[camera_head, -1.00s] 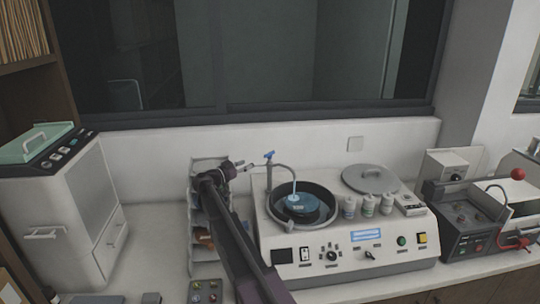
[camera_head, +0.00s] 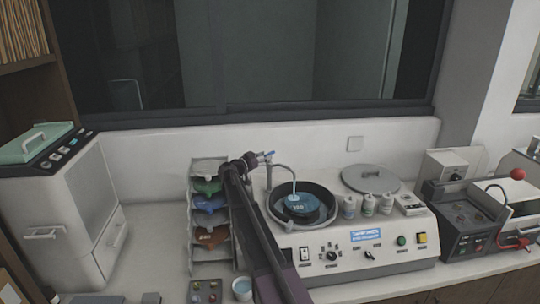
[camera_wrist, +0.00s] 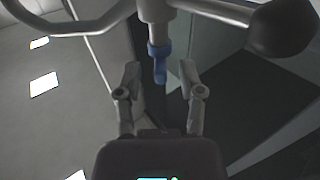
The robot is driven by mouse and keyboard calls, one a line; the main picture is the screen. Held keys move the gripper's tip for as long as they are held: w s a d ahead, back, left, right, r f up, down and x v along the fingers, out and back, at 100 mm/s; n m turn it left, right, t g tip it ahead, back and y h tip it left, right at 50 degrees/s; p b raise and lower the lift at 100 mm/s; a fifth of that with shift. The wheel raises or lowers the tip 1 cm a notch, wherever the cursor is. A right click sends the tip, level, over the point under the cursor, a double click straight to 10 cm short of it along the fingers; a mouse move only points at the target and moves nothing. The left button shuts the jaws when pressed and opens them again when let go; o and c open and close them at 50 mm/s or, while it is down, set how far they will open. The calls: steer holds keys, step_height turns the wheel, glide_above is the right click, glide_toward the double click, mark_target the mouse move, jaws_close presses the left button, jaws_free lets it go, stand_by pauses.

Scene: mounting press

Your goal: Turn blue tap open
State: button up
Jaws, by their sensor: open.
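The blue tap (camera_head: 268,154) sits at the top of a thin curved pipe (camera_head: 285,169) behind the round bowl of the white machine. In the wrist view the tap's blue lever (camera_wrist: 160,64) hangs below a grey fitting, ahead of my gripper. My gripper (camera_wrist: 160,71) is open, with one finger on each side of the lever and a gap to both. The lever's tip reaches about the level of the fingertips; depth is hard to judge. In the head view my gripper (camera_head: 262,158) is right beside the tap, and my arm hides part of it.
The machine's bowl (camera_head: 329,205) holds a blue disc (camera_head: 297,207). Several small bottles and a grey lid (camera_head: 370,179) lie to its right. A shelf rack (camera_head: 194,225) with coloured pieces stands left of my arm, with a white cup (camera_head: 242,287) in front. Curved pipe and dark knob (camera_wrist: 282,27) are close.

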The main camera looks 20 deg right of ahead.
steer(key=shift+x, duration=1.55)
jaws_close()
